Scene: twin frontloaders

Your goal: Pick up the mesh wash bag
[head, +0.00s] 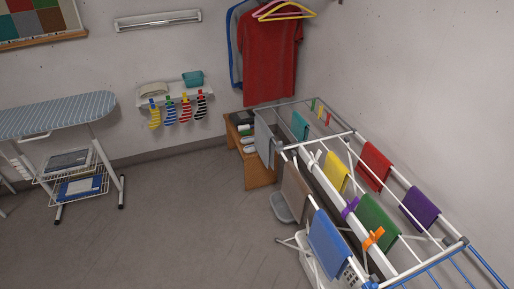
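I cannot pick out a mesh wash bag for certain in the head view. A pale, soft-looking item (153,90) lies on the small wall shelf, and a teal item (193,78) sits beside it; both are too small to identify. My gripper is not in view, and no hold on anything can be seen.
A drying rack (345,140) with several coloured cloths fills the right side. A white basket (318,268) is partly hidden beneath it. A wooden bench (258,172) holds small items below a red shirt (271,60). An ironing board (55,114) stands left; the middle floor is clear.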

